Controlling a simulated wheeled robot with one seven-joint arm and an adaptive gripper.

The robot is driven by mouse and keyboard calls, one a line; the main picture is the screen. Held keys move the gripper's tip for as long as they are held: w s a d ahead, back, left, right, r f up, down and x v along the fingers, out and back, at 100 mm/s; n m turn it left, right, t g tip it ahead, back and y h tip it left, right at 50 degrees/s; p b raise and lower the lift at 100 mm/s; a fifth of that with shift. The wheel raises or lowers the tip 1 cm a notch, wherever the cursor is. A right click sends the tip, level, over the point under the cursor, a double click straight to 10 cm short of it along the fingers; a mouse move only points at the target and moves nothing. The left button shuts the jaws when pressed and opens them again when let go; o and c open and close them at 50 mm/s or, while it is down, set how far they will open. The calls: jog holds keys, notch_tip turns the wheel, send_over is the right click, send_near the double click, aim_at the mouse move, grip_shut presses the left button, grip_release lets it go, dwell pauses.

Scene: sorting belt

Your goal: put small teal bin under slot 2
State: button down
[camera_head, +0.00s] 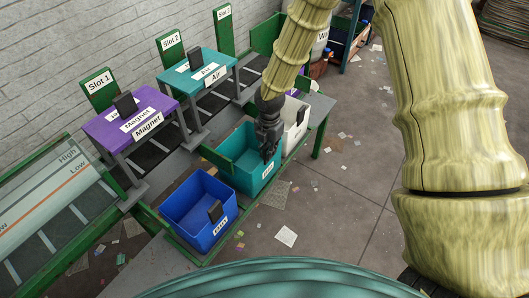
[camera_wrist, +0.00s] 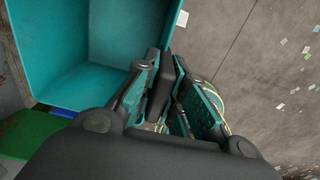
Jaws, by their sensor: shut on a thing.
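The small teal bin (camera_head: 236,167) is an open box between the blue and white bins. In the wrist view the teal bin (camera_wrist: 60,60) fills the upper left, and its inside looks empty. My gripper (camera_head: 268,155) is at the bin's right-hand side. In the wrist view my gripper (camera_wrist: 175,100) is shut on a dark block at the bin's wall, which looks like its handle. The Slot 2 sign (camera_head: 171,47) stands behind the teal Air unit (camera_head: 183,80). I cannot tell whether the bin rests on the ledge or is slightly raised.
The blue bin (camera_head: 180,205) with a black handle is at the near left; the white bin (camera_head: 290,135) is at the far right. The purple Magnet unit (camera_head: 105,128) stands at the Slot 1 sign (camera_head: 98,85). The floor at right has scattered scraps.

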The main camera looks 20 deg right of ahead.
jog(key=shift+w+a, duration=0.5)
jog(key=shift+w, duration=0.15)
jog(key=shift+f+p, duration=0.35)
jog(key=shift+f, duration=1.4)
jog(key=c, duration=1.5)
grip_release()
notch_tip(320, 180, up, 12)
jog(key=shift+r+b, duration=0.1)
jog(key=shift+b, duration=0.5)
